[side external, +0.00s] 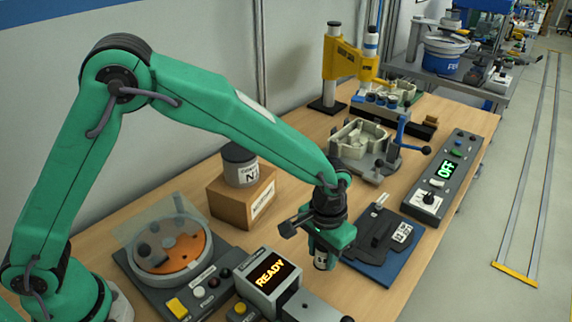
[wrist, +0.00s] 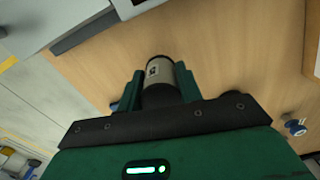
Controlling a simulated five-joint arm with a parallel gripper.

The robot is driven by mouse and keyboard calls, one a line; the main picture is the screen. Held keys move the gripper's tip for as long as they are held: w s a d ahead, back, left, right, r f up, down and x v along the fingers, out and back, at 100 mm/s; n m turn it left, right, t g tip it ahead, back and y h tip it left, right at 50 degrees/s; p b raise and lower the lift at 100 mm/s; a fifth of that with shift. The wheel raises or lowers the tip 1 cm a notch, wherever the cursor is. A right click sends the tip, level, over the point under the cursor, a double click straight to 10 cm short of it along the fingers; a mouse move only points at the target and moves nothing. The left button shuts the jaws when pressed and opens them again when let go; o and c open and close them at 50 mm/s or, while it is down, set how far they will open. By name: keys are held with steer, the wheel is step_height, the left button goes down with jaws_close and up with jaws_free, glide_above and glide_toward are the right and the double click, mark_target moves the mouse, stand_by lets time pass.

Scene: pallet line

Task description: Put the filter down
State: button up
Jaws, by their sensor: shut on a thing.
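The filter is a small beige-grey cylinder with a dark band and a small label (wrist: 158,72). My gripper (wrist: 160,92) is shut on it, with one green finger on each side. In the side external view my gripper (side external: 322,248) points down over the wooden table, between the READY unit and the blue board. The lower end of the filter (side external: 320,263) shows below the fingers. I cannot tell whether the filter touches the table. Its upper part is hidden by the fingers.
The READY unit (side external: 268,281) stands close at the left. A blue board with a black fixture (side external: 385,262) lies at the right. A cardboard box (side external: 236,204) bears a grey canister (side external: 240,168). An OFF panel (side external: 449,180) stands at the right edge. Bare wood (side external: 345,292) lies in front.

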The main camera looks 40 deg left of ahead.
mark_target(322, 263)
steer(key=shift+f, duration=1.75)
steer(key=shift+f, duration=0.15)
steer(key=o, duration=1)
steer(key=shift+c, duration=0.2)
step_height(322, 263, up, 12)
steer(key=shift+f, duration=0.15)
steer(key=shift+r, duration=0.35)
